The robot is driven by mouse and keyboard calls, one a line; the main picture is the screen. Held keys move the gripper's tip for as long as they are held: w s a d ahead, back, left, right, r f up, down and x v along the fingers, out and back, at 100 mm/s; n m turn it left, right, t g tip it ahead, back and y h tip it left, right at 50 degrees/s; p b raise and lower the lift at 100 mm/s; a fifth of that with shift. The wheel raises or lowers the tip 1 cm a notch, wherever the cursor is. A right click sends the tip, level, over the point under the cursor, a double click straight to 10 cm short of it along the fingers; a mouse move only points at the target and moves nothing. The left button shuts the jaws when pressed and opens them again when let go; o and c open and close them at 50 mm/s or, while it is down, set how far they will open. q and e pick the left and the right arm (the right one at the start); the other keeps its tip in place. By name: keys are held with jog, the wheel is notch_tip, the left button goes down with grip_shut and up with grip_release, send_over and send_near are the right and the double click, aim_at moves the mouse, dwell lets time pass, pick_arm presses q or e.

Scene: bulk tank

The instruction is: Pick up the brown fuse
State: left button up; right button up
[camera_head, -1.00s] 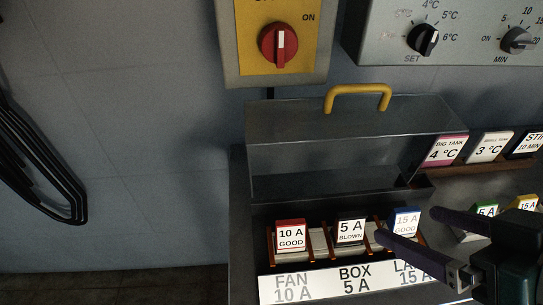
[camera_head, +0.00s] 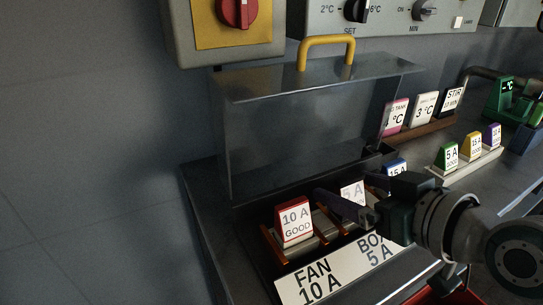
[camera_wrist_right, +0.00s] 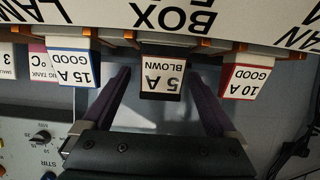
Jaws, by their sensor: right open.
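The brown fuse (camera_head: 352,192), labelled 5 A BLOWN, stands in the middle slot of the fuse box, above the BOX 5 A label. It shows whole in the right wrist view (camera_wrist_right: 162,78), while my gripper partly covers it in the head view. My right gripper (camera_head: 345,190) is open, coming in from the right. In the right wrist view, its purple fingers lie on either side of the brown fuse, with gaps, and nothing is held. My left gripper is not in view.
The red 10 A fuse (camera_head: 295,222) and blue 15 A fuse (camera_head: 397,166) flank the brown one. The clear cover (camera_head: 300,125) with its yellow handle (camera_head: 326,46) stands raised behind. A white rack (camera_head: 470,163) of spare fuses is at the right.

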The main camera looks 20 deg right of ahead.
jog(key=x, duration=0.3)
jog(key=shift+r+b, duration=0.1)
jog(key=shift+b, duration=0.3)
jog(key=c, duration=1.5)
